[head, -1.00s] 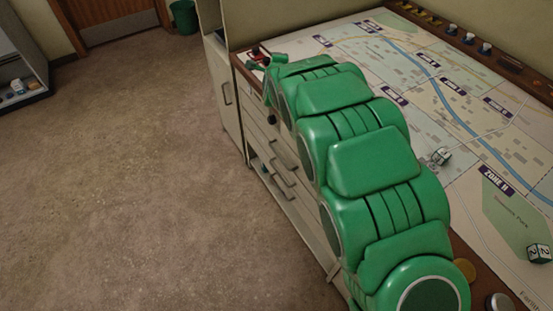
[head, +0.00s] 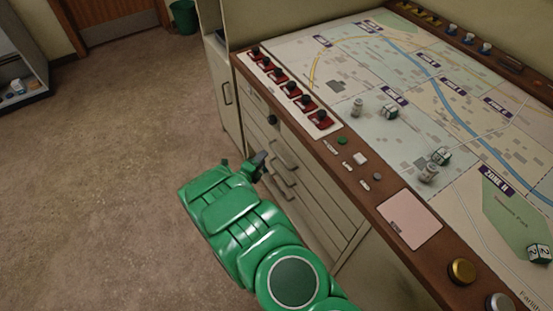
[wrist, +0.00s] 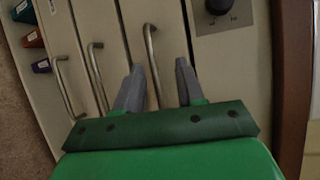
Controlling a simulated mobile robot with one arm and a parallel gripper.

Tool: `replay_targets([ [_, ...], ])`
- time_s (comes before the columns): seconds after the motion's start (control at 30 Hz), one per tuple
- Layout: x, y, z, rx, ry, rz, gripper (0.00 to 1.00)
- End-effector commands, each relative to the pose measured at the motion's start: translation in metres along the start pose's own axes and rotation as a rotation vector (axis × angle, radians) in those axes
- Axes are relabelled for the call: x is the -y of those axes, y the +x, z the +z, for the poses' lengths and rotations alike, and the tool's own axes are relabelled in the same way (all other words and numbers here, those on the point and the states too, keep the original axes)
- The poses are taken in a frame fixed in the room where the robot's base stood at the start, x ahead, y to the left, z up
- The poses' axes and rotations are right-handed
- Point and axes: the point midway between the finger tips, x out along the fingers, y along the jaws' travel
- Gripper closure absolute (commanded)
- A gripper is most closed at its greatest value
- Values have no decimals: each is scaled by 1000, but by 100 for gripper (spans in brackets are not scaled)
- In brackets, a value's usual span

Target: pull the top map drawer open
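The top map drawer (wrist: 122,22) is a pale front panel in the console's side, nearest the console's brown edge in the wrist view; it looks flush. Its bar handle (wrist: 151,55) shows between my fingertips, closer to the left finger. In the head view the drawer handles (head: 285,155) are stacked on the console front. My gripper (head: 256,166) is beside them, low in front of the console. In the wrist view my gripper (wrist: 160,72) is open with two grey fingers apart. Touch with the handle cannot be told.
Two lower handles (wrist: 97,75) lie left of the top one in the wrist view. A black knob (wrist: 218,6) on a panel is close to the right finger. The map table (head: 400,75) overhangs with red switches (head: 290,88) along its edge. Floor at left is clear.

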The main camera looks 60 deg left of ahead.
Motion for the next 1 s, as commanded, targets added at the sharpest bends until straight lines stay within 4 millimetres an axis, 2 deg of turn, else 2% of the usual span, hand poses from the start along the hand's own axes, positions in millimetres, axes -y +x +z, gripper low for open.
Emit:
replay_targets([
  [0.03,-10,-6,-12,-26,-19,-6,62],
  [0.1,-16,-11,-24,-55,-35,-17,62],
  [0.27,-19,-11,-34,-80,-47,-30,62],
  [0.7,-18,44,-37,-77,-44,-28,62],
  [1.0,-16,63,-38,-76,-46,-29,62],
])
